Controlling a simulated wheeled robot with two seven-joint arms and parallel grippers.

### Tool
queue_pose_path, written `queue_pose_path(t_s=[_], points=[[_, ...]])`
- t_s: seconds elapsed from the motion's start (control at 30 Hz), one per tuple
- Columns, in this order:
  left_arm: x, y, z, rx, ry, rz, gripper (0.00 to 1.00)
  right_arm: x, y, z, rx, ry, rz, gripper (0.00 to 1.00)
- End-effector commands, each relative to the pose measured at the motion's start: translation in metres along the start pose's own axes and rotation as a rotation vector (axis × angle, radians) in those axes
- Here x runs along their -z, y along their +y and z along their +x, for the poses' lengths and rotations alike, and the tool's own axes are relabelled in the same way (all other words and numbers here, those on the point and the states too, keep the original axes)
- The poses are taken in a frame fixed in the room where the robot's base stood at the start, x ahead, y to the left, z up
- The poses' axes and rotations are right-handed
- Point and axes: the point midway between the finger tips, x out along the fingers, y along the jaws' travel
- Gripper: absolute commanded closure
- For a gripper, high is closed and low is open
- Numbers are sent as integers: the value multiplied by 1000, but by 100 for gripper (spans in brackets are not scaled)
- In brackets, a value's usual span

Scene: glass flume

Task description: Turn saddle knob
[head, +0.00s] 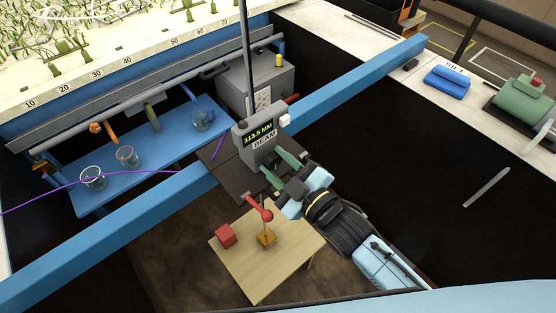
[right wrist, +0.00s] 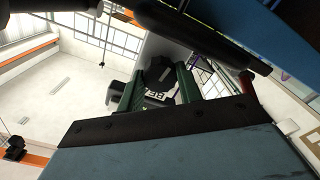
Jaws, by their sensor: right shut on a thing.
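The saddle is a grey unit (head: 258,140) with a green-lit display reading about 313.5 MM and the word BEAM; it sits on the blue beam (head: 340,92). My right gripper (head: 280,163) reaches it from the lower right, its green fingers against the saddle's near side. In the right wrist view, the dark ridged saddle knob (right wrist: 158,74) lies between the two green fingers, which are shut on it. In the head view the fingers and saddle largely hide the knob. My left gripper is not in view.
A wooden table (head: 285,262) below holds a red cube (head: 226,236) and a small orange stand. Glass beakers stand on a blue shelf (head: 150,160) at left. A grey box (head: 255,80) stands behind the saddle.

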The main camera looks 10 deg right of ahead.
Motion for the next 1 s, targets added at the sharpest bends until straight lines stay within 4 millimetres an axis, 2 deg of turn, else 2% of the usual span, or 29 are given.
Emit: queue_pose_path(t_s=[0.17, 0.2, 0.37, 0.73, 0.87, 1.0], points=[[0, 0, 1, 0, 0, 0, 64, 0, 0, 0, 0, 0, 0, 88], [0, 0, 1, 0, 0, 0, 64, 0, 0, 0, 0, 0, 0, 64], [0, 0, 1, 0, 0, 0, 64, 0, 0, 0, 0, 0, 0, 43], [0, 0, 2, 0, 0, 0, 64, -1, 0, -6, 0, 0, 0, 43], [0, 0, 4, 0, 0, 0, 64, -2, -1, -24, 1, -2, -1, 43], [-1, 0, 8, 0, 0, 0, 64, -2, -2, -55, 2, -3, -1, 43]])
